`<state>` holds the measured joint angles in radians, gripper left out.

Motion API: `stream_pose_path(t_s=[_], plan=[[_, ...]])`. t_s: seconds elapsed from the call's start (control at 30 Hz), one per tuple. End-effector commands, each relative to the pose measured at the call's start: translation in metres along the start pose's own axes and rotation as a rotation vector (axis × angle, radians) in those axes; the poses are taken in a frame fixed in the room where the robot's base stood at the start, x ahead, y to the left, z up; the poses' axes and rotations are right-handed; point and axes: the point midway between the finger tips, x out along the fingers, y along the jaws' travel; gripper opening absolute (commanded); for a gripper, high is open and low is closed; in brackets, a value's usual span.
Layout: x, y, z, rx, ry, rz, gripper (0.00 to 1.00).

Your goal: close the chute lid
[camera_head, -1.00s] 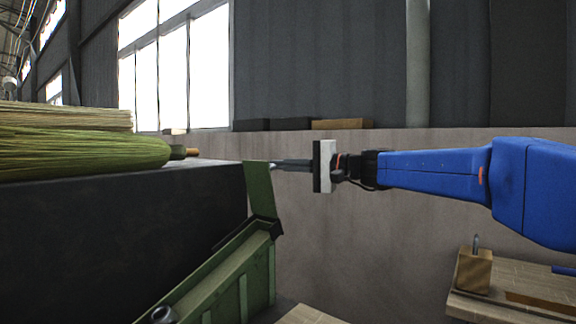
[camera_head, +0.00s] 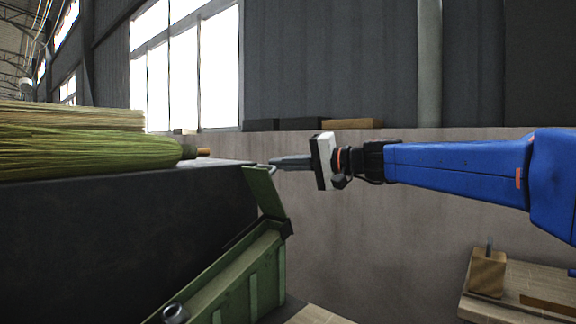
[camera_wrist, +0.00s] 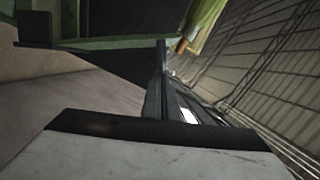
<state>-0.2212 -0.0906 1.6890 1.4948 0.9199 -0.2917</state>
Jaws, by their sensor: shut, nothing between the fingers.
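The green chute lid (camera_head: 266,192) stands raised at the upper right end of the sloping green chute (camera_head: 240,275), its top leaning left. A small light handle shows near its top edge. My gripper (camera_head: 273,162) is shut and empty, pointing left, with its fingertips at the lid's upper edge. I cannot tell whether they touch it. In the wrist view my fingers (camera_wrist: 165,85) reach towards a green surface at the top, which seems to be the lid (camera_wrist: 105,43).
A dark bench (camera_head: 120,225) stands left of the chute, bearing a green broom (camera_head: 90,153) and a pale broom (camera_head: 70,116). A wooden block with a peg (camera_head: 487,272) sits on a board at the lower right. A concrete wall (camera_head: 380,225) runs behind.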

Motion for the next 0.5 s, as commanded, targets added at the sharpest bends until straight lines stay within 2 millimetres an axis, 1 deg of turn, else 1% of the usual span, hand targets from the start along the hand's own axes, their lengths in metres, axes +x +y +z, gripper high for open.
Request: stream_pose_path(t_s=[0.03, 0.17, 0.5], plan=[[0.002, -0.003, 0.008, -0.044, -0.002, 0.010, 0.00], [0.006, -0.007, 0.025, -0.165, -0.003, 0.039, 0.00], [0.017, -0.004, 0.070, -0.479, -0.004, 0.118, 0.00]])
